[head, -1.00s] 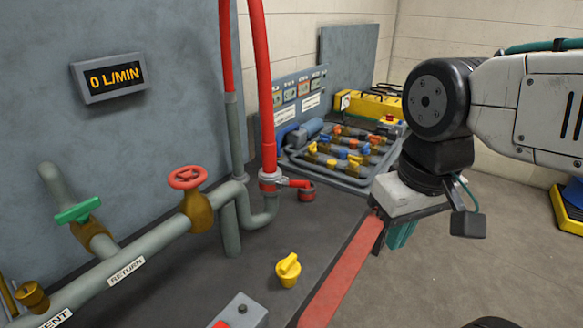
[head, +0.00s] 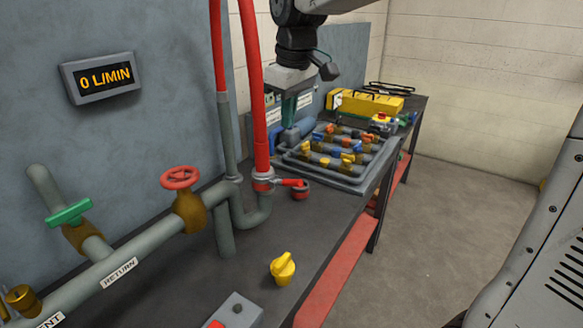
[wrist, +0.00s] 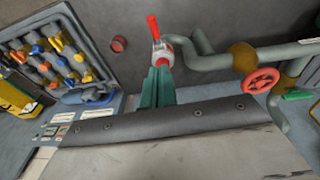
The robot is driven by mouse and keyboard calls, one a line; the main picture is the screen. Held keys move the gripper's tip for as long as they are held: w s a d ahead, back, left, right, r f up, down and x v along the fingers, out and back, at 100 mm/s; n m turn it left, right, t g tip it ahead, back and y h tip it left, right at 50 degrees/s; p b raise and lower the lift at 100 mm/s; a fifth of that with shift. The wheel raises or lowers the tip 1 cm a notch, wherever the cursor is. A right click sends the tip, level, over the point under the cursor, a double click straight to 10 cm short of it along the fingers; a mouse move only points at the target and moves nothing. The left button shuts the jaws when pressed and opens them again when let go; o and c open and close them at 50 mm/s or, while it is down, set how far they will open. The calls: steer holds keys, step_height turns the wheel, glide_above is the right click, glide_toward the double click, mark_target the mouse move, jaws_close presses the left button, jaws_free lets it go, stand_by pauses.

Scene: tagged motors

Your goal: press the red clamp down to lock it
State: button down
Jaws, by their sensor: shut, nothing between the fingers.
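The red clamp (head: 291,183) is a short lever sticking out to the right from a silver collar (head: 263,181). The collar sits where the red hose (head: 258,90) meets the grey pipe. In the wrist view the red lever (wrist: 153,27) points up the picture from the collar, just beyond my fingertips. My gripper (head: 289,122) has teal fingers pointing down, shut and empty.
A small round red part (head: 300,193) sits on the bench by the lever's end. A tray of coloured valves (head: 335,175) lies behind it. A red handwheel (head: 180,178) and a yellow knob (head: 282,268) are nearby.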

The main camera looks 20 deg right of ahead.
stand_by(0.3)
glide_above(289, 181)
steer(key=f, duration=1.2)
steer(key=shift+s+f, duration=0.2)
steer(key=shift+s, duration=0.05)
steer(key=shift+d+f, duration=0.2)
steer(key=shift+f, duration=0.4)
steer(key=shift+s+a, duration=0.1)
